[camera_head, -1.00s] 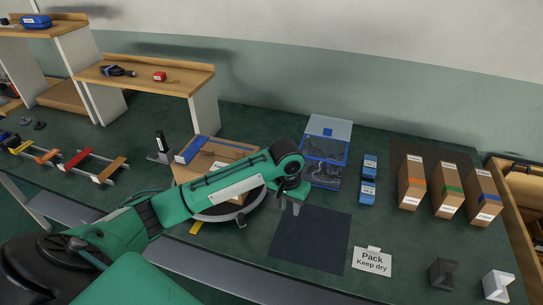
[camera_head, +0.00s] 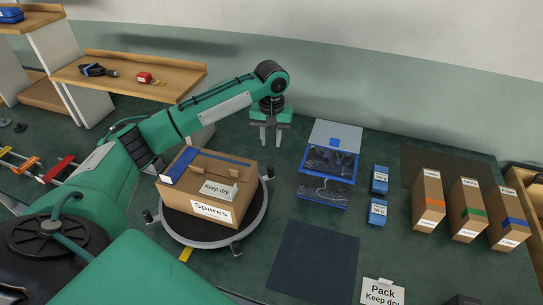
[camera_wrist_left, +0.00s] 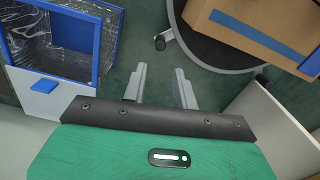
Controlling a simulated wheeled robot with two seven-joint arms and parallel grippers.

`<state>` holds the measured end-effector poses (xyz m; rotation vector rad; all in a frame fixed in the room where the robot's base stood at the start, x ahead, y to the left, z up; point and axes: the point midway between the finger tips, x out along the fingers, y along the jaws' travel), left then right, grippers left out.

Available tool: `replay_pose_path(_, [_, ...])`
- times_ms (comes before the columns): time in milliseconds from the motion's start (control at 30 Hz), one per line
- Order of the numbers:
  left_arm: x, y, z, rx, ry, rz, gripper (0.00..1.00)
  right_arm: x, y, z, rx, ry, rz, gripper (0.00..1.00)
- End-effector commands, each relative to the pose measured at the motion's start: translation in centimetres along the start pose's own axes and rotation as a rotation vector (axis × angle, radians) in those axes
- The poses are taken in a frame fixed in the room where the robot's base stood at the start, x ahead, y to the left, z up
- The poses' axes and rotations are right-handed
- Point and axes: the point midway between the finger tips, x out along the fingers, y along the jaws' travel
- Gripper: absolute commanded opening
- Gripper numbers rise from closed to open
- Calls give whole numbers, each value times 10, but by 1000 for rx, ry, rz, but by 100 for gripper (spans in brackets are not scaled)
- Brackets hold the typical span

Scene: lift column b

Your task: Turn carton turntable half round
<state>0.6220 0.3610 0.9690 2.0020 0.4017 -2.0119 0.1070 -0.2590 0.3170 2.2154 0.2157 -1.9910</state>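The carton (camera_head: 208,185) is a brown box with blue tape and labels reading "Spares" and "Keep dry". It sits on the round dark turntable (camera_head: 254,215), which has a grey rim and small knobs around its edge. My left gripper (camera_head: 271,136) is beyond the carton and to its right, above the green bench, apart from the turntable. In the left wrist view its two fingers (camera_wrist_left: 159,88) are spread with nothing between them. The carton (camera_wrist_left: 262,28) and turntable edge (camera_wrist_left: 222,62) show at upper right there. My right gripper is not in view.
A blue-framed clear bin (camera_head: 328,175) stands right of my left gripper. Small blue boxes (camera_head: 378,210) and several taped cartons (camera_head: 466,210) stand further right. A dark mat (camera_head: 314,262) lies bare in front. A wooden shelf (camera_head: 130,76) stands at back left.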

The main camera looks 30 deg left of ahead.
Motion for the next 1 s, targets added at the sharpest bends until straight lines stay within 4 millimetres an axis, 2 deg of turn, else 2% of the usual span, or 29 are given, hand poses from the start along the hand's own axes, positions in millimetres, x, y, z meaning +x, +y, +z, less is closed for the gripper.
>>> replay_pose_path(133, [4,-1,0,-3,-2,-2,29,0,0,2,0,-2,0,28])
replay_pose_path(233, [15,-1,0,-4,-2,-1,29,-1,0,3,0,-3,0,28])
replay_pose_path(700, [109,-2,0,-3,-3,-3,29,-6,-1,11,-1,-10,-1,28])
replay_pose_path(900, [131,-1,0,-2,0,-2,29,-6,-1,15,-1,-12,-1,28])
replay_pose_path(1000, [136,-1,0,-2,0,-2,29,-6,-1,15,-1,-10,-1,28])
